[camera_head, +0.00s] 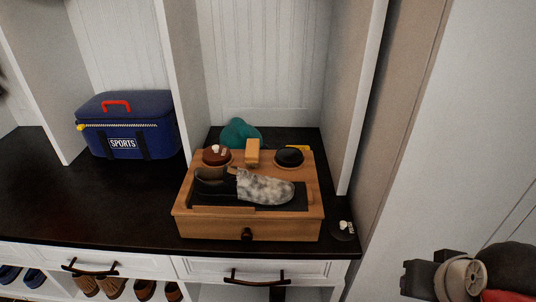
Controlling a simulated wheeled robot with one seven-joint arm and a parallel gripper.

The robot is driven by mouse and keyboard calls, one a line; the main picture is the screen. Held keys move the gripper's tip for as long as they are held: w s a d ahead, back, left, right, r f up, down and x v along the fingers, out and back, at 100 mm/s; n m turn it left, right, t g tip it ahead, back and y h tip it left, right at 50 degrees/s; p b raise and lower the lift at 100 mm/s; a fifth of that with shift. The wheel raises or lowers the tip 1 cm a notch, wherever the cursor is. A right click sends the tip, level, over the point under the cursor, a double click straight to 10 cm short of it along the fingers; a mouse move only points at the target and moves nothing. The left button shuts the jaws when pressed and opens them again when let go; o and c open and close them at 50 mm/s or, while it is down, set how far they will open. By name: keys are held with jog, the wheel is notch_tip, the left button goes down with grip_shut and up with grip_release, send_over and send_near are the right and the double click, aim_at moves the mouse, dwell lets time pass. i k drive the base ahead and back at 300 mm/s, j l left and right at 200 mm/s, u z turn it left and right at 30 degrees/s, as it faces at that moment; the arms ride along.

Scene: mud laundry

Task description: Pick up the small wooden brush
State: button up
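A small tan wooden block that looks like the wooden brush (253,152) stands at the back middle of a wooden shoe-care box (200,225). Its bristles cannot be made out. It is between a brown round tin (215,156) and a black round tin (289,157). A shoe (265,188) with a black and mottled grey-white upper lies in front of it on the box's dark top. Part of my arm shows at the lower right, ending in a dark block that may be my gripper (418,279). It is well away from the brush, and its fingers cannot be made out.
A blue sports bag (125,125) sits on the dark bench (60,205) at the left. A teal item (240,131) lies behind the box. A dark round item (342,229) is right of it. Upright partitions (358,100) flank the box's cubby. The bench between bag and box is clear.

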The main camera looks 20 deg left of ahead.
aim_at(253, 145)
jog(key=u, duration=0.4)
jog(key=i+u, duration=0.1)
jog(key=u, duration=0.3)
jog(key=l+u, duration=0.1)
jog(key=u, duration=0.3)
jog(key=i+l+u, duration=0.1)
jog(key=u, duration=0.3)
jog(key=i+l, duration=0.15)
jog(key=l, duration=0.2)
jog(key=i+l, duration=0.2)
jog(key=l, duration=0.15)
jog(key=u, duration=0.05)
